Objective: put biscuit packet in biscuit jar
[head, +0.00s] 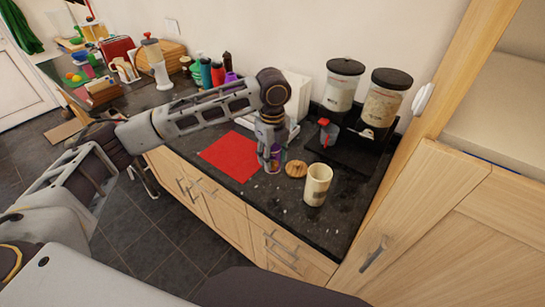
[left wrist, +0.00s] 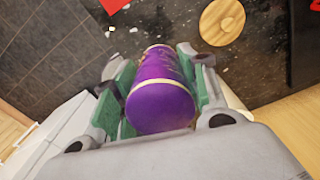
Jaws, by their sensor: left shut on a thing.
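My left gripper (head: 271,150) is shut on a purple biscuit packet (left wrist: 162,98), with a green-padded finger on each side of it. In the head view the packet (head: 274,158) shows between the fingers, over the dark counter and close to the red mat; I cannot tell if it touches the counter. The cream biscuit jar (head: 317,187) stands upright and open near the counter's front edge, right of the gripper. A round wooden lid (head: 296,169) lies between gripper and jar; it also shows in the left wrist view (left wrist: 222,21). My right gripper is not in view.
A red mat (head: 232,157) lies left of the gripper. Two dark-lidded dispensers (head: 343,84) (head: 385,98) stand on a black base behind the jar, with a red-topped item (head: 325,130) nearby. Bottles (head: 217,75) and a wooden block stand at the back left.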

